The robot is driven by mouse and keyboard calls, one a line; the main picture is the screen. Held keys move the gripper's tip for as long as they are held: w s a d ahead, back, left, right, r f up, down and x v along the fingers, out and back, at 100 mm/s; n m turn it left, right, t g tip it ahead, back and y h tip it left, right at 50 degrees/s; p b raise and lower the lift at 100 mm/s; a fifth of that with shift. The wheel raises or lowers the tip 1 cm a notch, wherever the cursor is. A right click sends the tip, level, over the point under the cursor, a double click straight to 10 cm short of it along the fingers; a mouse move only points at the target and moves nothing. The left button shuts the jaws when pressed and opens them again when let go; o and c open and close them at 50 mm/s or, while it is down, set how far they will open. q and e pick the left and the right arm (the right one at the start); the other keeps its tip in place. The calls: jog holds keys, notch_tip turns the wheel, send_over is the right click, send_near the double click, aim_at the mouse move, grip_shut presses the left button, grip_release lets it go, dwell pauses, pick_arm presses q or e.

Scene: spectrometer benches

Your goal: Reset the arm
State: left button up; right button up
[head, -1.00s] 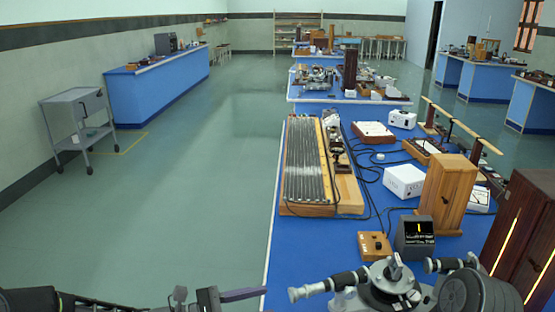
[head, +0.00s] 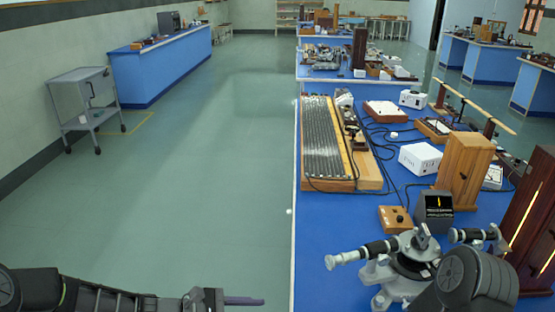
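My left arm comes in from the lower left, stretched low over the floor. Its gripper (head: 238,300) is at the bottom edge, left of the blue bench (head: 278,290), seen from the side; one dark finger points right, and I cannot tell the gap between the fingers. Nothing shows in it. My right arm (head: 470,280) shows as a dark rounded link at the lower right, in front of the spectrometer (head: 400,265). The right gripper is not visible. The grey spectrometer with its telescope tubes stands on the near bench, partly hidden by that link.
On the bench are a ribbed wire board (head: 325,140), a small wooden box (head: 395,219), a dark display unit (head: 434,207), a wooden cabinet (head: 463,172) and a white box (head: 420,157). A grey trolley (head: 86,105) stands at the left wall. The green floor between is clear.

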pick_arm(q)
jog(key=s+a+f+m+g+y, duration=0.1)
jog(key=s+a+f+m+y, duration=0.25)
jog(key=s+f, duration=0.45)
jog(key=s+a+f+m+g+y, duration=0.2)
jog(key=s+f+m+y, duration=0.25)
jog(key=f, duration=0.65)
jog(key=s+d+f+m+y, duration=0.1)
jog(key=s+d+f+m, duration=0.3)
jog(key=s+m, duration=0.3)
jog(key=shift+s+m, duration=0.4)
jog(key=shift+s, duration=0.1)
